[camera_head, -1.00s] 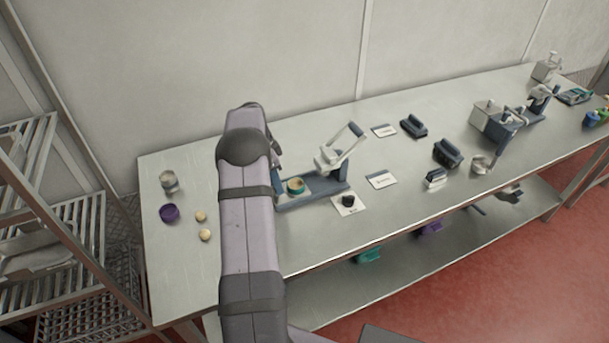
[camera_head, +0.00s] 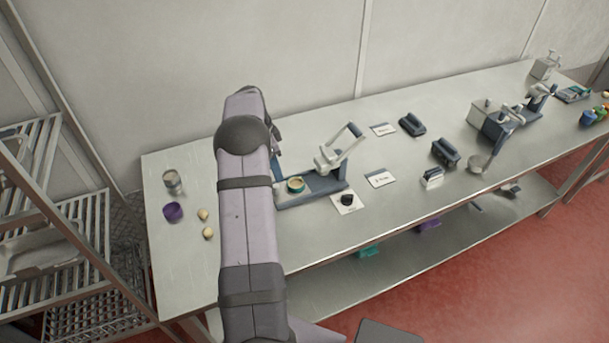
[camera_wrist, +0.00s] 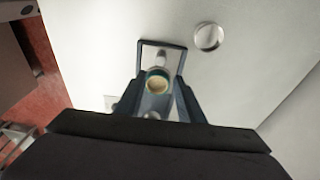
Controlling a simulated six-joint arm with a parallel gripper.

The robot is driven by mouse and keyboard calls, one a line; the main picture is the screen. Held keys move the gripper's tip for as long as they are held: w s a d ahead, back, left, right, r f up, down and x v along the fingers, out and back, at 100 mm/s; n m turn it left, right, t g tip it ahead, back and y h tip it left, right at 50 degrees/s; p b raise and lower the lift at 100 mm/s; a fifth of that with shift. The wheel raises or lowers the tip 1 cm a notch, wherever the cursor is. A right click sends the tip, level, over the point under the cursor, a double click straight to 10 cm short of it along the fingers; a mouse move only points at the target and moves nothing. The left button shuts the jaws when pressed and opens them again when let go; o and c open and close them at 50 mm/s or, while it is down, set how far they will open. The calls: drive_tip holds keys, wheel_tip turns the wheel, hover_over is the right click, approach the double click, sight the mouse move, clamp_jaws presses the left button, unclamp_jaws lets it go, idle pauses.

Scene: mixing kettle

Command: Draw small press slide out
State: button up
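The small press (camera_head: 318,178) stands on the steel table with a slate-blue base and a pale raised lever. A round cup with a teal rim and tan contents (camera_head: 296,184) sits at the left part of its base. In the wrist view the cup (camera_wrist: 158,81) lies inside the slate-blue frame (camera_wrist: 139,62), with a small pale knob (camera_wrist: 161,57) beyond it. My gripper (camera_wrist: 158,100) appears open, its dark fingers spread on either side below the cup; contact cannot be told. In the head view my arm hides the gripper.
A metal cup (camera_head: 172,181), purple cup (camera_head: 173,212) and two tan balls (camera_head: 203,214) are left of my arm. A black knob on a white card (camera_head: 346,201) lies before the press. Blue-grey tools and cards stand to the right. The front table edge is clear.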

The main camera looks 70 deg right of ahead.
wheel_tip(320, 180, up, 6)
drive_tip(key=p, duration=0.3)
drive_tip(key=shift+f, duration=0.1)
idle(0.5)
